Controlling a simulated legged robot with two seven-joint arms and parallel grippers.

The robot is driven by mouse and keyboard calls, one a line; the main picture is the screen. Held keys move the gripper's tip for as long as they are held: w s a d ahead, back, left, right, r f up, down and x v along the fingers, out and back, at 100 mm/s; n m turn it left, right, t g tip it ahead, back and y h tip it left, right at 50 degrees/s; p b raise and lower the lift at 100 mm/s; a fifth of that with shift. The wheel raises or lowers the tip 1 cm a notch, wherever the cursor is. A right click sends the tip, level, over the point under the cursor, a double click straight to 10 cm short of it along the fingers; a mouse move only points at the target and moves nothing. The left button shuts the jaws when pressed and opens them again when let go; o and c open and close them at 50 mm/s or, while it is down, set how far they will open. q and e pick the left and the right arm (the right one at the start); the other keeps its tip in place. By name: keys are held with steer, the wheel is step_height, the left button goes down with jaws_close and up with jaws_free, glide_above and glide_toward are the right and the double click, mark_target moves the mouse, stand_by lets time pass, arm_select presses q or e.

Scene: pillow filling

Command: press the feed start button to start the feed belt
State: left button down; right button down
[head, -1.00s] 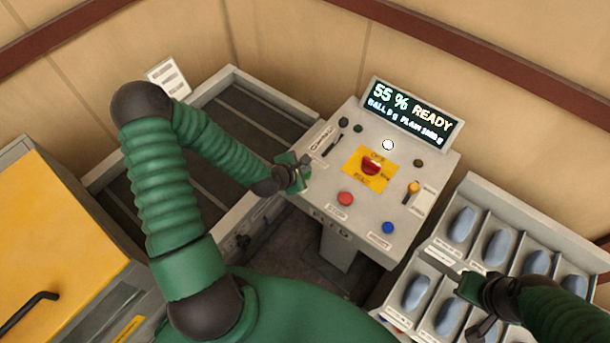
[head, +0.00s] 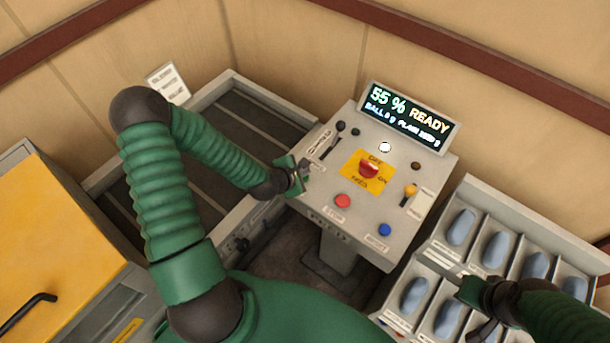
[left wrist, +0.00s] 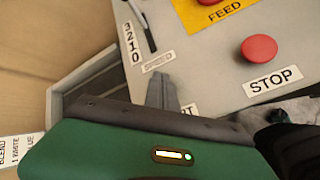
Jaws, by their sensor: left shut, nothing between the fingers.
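The grey control console (head: 318,200) stands in the middle of the head view. My left gripper (head: 303,178) is shut and empty at its left front edge, over the panel. In the left wrist view its closed fingers (left wrist: 162,92) cover most of a label ending in "T". No start button shows there; that spot is hidden by the gripper, and I cannot tell whether the fingers touch the panel. The red STOP button (left wrist: 259,48) is to the right, also in the head view (head: 343,201). My right gripper (head: 482,300) is over the bins; its jaws are unclear.
A red feed switch (head: 369,169) sits on a yellow plate, with a blue button (head: 385,229) nearer. The display (head: 410,113) reads 55 % READY. A belt trough (head: 240,85) lies left, bins of grey-blue pieces (head: 461,227) right, a yellow-topped cabinet (head: 50,235) far left.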

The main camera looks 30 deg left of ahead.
arm_select(q)
steer(key=shift+a+f, duration=0.15)
steer(key=shift+a, duration=0.55)
steer(key=shift+d, duration=0.5)
steer(key=shift+f, duration=0.2)
steer(key=shift+a+f, duration=0.15)
steer(key=shift+a, duration=0.35)
arm_select(e)
steer(key=shift+a+f, duration=0.15)
steer(key=shift+a, duration=0.35)
